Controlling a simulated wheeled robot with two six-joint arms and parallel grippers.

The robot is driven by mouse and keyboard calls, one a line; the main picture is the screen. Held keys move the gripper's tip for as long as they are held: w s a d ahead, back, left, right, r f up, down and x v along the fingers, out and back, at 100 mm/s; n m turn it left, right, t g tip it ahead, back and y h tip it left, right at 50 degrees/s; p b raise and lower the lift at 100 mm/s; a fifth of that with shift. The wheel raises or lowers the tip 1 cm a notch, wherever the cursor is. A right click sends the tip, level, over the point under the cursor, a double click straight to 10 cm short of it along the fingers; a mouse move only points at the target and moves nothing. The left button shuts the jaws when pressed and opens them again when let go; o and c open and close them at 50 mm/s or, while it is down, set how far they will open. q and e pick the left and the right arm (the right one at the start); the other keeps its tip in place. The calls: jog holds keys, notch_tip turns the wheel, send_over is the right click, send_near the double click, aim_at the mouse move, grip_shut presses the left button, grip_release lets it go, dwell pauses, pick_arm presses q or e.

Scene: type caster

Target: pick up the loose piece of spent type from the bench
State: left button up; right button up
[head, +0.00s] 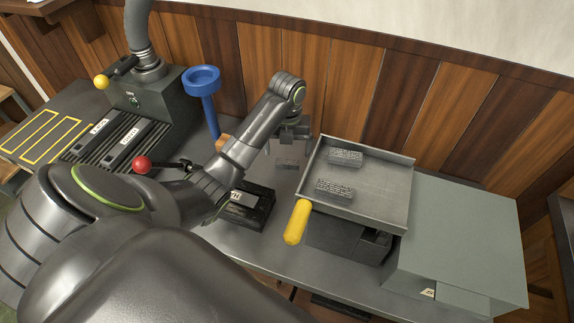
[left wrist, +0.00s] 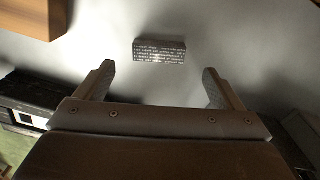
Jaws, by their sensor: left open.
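The loose piece of spent type (head: 288,163) is a small grey block lying on the bench (head: 232,243), just left of the metal tray. In the left wrist view the type piece (left wrist: 160,50) shows rows of raised lettering and lies beyond the fingertips, roughly centred between them. My left gripper (head: 291,137) is open and empty, above and close to the piece; its two fingers also show in the left wrist view (left wrist: 158,80). The gripper does not touch the piece as far as I can see. My right gripper is not in view.
A metal tray (head: 390,210) with a yellow handle (head: 297,222) holds two type blocks (head: 345,157) and stands close right of the gripper. A blue funnel stand (head: 203,80) is to the left. A black box (head: 248,207) sits in front, a grey-green cabinet (head: 465,235) at right.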

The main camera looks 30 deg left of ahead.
aim_at(287, 161)
pick_arm(q)
jog(key=shift+f+b, duration=0.35)
jog(key=shift+f, duration=0.2)
notch_tip(287, 161, down, 4)
jog(key=shift+w+a+r, duration=0.1)
jog(key=shift+a+r, duration=0.05)
jog(key=c, duration=1.3)
jog(key=shift+r, duration=0.15)
